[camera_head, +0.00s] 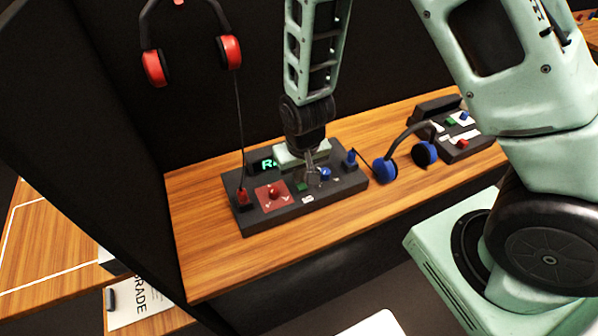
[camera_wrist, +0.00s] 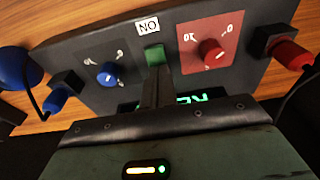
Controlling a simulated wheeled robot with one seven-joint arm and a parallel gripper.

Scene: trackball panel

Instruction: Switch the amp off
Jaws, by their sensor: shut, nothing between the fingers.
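The amp (camera_head: 262,222) is a dark box on the wooden desk. In the wrist view its face carries a green switch (camera_wrist: 154,54) beside a white label (camera_wrist: 148,26) that reads "NO" in this view, apparently ON upside down. A red knob (camera_wrist: 211,54) on a red plate and a blue knob (camera_wrist: 108,73) lie on either side. A green-lit display (camera_wrist: 194,98) is partly hidden behind my gripper. My gripper (camera_head: 312,168) is shut and empty, pointing down over the amp. In the wrist view its tip (camera_wrist: 157,74) is right at the green switch; I cannot tell whether they touch.
A red plug (camera_head: 242,197) and a blue plug (camera_head: 350,160) stand at the amp's ends. Blue headphones (camera_head: 405,155) lie to its right, before a second device (camera_head: 465,135). Red headphones (camera_head: 230,52) hang on the dark wall. The desk front (camera_head: 300,245) is clear.

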